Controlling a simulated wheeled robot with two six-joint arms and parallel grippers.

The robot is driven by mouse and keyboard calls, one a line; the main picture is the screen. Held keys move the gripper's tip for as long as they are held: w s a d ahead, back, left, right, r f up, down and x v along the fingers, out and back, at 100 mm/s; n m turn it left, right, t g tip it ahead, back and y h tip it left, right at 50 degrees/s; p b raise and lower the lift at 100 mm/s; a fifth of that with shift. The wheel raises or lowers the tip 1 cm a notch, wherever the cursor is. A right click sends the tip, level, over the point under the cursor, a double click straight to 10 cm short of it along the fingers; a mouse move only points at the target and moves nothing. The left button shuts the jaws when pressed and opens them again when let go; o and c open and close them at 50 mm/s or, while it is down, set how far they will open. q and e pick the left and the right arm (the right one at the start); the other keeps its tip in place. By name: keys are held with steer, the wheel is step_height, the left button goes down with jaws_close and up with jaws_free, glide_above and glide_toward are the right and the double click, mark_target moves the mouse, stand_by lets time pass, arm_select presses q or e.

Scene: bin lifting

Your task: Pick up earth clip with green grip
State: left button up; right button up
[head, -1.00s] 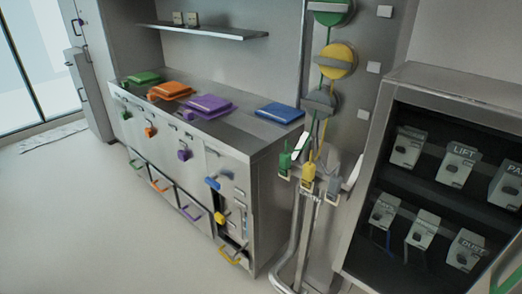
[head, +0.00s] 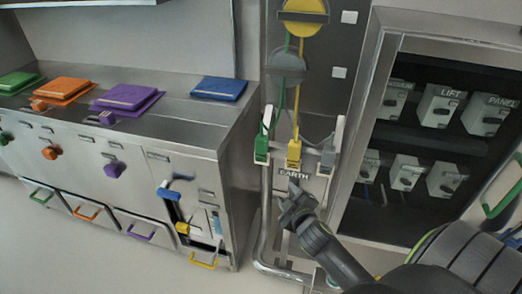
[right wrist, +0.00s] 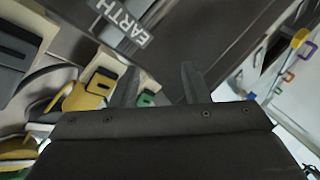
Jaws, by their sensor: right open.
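The green-grip clip (head: 261,148) hangs on a rail at the left of the panel, a green cord running up from it. In the right wrist view a green part (right wrist: 146,98) shows, partly hidden by a finger. The yellow-grip clip (head: 294,155) hangs beside it, also in the right wrist view (right wrist: 88,92). A grey clip (head: 327,157) hangs at the right. My right gripper (head: 289,194) is open and empty, just below the EARTH label (head: 294,174), apart from the clips. My left gripper is not in view.
A bent metal pipe (head: 266,220) runs down below the clips. At the left is a steel cabinet (head: 195,135) with coloured lids and bins. At the right stands an open dark cabinet with switch boxes (head: 440,108).

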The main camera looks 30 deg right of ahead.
steer(key=w+a+r+n+t+y, duration=0.2)
steer(key=a+r+n+t, duration=0.15)
steer(key=r, duration=0.75)
steer(key=w+a+r+n+t+y, duration=0.25)
steer(key=r+n+t, duration=0.25)
steer(key=r, duration=0.6)
steer(key=w+a+r+n+g+y, duration=0.2)
steer(key=a+r+n+y, duration=0.3)
steer(key=n+y, duration=0.65)
steer(key=n+g+h, duration=0.8)
steer(key=n+g, duration=0.9)
steer(key=n, duration=0.1)
glide_toward(259, 147)
steer(key=shift+h, duration=0.3)
steer(key=x, duration=0.3)
steer(key=w+p+x, duration=0.1)
steer(key=x, duration=0.1)
steer(key=shift+w+d+f, duration=0.15)
steer(key=shift+f, duration=0.1)
steer(key=p+x, duration=0.2)
steer(key=x, duration=0.2)
steer(key=shift+d+f, duration=0.1)
steer(key=shift+f, duration=0.3)
steer(key=shift+w+f, duration=0.2)
steer(key=shift+f, duration=0.2)
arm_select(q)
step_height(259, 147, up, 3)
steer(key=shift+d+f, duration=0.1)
